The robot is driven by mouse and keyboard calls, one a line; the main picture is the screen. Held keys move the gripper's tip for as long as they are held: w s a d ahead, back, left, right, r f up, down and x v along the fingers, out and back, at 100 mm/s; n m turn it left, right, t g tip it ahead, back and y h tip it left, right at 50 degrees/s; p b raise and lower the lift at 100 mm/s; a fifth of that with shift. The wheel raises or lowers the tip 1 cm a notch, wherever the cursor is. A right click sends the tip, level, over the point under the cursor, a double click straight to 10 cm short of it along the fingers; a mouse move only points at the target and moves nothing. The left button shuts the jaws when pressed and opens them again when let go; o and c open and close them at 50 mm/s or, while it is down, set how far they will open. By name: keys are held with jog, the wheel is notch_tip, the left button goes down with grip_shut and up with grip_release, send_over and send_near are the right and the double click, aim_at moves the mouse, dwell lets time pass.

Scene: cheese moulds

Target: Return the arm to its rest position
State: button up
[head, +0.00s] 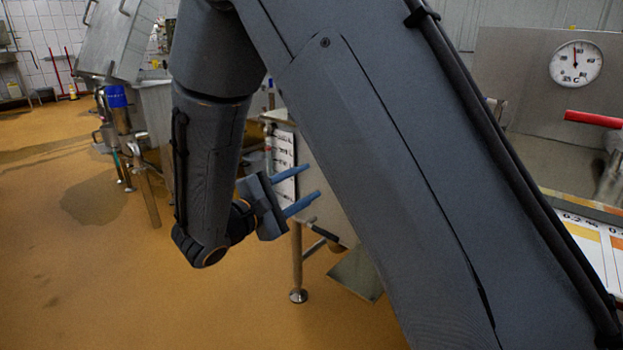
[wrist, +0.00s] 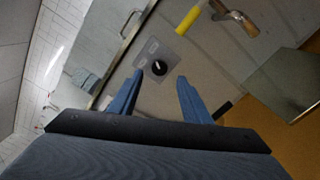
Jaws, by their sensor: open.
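My gripper (head: 307,186) has two blue fingers. In the head view it hangs below my dark grey arm, left of the middle, with the fingers pointing right. In the wrist view my gripper (wrist: 158,80) shows its fingers spread apart with nothing between them. Past the fingertips is a flat panel with a round black knob (wrist: 159,68) on a grey plate. I cannot judge the exact distance to it. My upper arm link crosses the head view and hides much of the middle.
A dial gauge (head: 576,63) and a red handle (head: 593,119) are at the right. A yellow-handled part (wrist: 188,20) shows beyond the fingers. A metal leg (head: 297,262) stands near my gripper. The ochre floor (head: 95,290) at the left is open, with a wet patch.

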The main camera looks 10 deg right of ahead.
jog(key=s+f+m+g+y, duration=0.25)
jog(key=s+f+g, duration=0.2)
jog(key=s, duration=0.55)
jog(key=s+f+m+g+y, duration=0.1)
jog(key=s+f+g+y, duration=0.3)
jog(key=s, duration=0.5)
jog(key=s+a+m+g+y, duration=0.2)
jog(key=s+a+m+y, duration=0.1)
jog(key=s+a+y, duration=0.9)
jog(key=d+r+m+h+p, duration=0.1)
jog(key=d+r+m+p, duration=0.1)
jog(key=d+r+p, duration=0.4)
jog(key=d+r+m+h+p, duration=0.1)
jog(key=d+r+p, duration=0.5)
jog(key=r+p, duration=0.6)
jog(key=d+r+m+h+p, duration=0.2)
jog(key=d+r+p, duration=0.4)
jog(key=r+p, duration=0.3)
jog(key=m+p, duration=0.1)
jog(key=p, duration=0.3)
jog(key=shift+w+r, duration=0.15)
jog(key=shift+r, duration=0.1)
